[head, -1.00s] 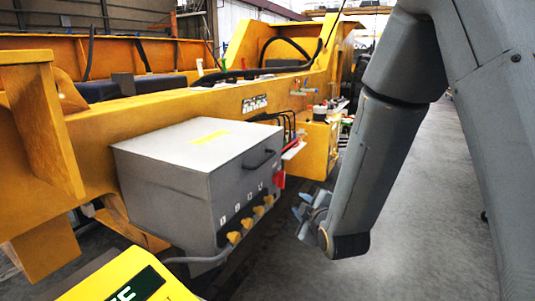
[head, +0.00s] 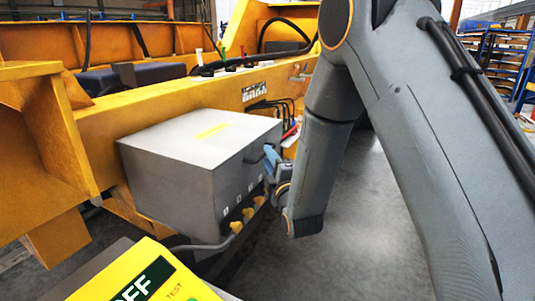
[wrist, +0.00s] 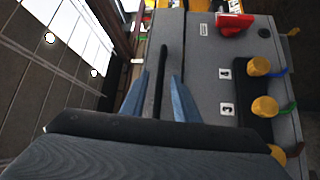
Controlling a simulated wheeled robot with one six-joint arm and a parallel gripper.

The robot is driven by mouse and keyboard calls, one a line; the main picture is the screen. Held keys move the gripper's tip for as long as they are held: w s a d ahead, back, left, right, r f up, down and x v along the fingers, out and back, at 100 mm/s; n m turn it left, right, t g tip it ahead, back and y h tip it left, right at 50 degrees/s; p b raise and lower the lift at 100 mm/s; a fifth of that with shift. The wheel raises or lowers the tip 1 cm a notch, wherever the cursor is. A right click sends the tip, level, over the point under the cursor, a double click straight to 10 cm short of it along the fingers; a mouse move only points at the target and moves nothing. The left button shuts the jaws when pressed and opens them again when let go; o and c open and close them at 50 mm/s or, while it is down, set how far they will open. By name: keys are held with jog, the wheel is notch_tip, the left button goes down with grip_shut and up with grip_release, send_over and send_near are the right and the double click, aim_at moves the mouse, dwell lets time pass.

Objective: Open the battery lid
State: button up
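The grey battery box (head: 165,185) is fixed to the side of the yellow frame, and its lid (head: 185,137) is down. A black handle (head: 252,160) is on the box's front; my gripper partly hides it in the head view. My gripper (head: 268,160) is right at the front face. In the wrist view, my gripper's two blue fingers (wrist: 160,78) stand apart, one on each side of the black handle (wrist: 163,58). Gaps show between the handle and both fingers, so they are not closed on it.
Yellow knobs (head: 248,213) and a red switch (wrist: 235,23) stick out from the box front beside my gripper. Black cables (head: 282,106) hang behind the box. Open floor (head: 370,230) lies to the right.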

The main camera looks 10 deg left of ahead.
jog(key=shift+w+a, duration=0.25)
jog(key=shift+w, duration=0.3)
grip_shut()
jog(key=shift+r, duration=0.1)
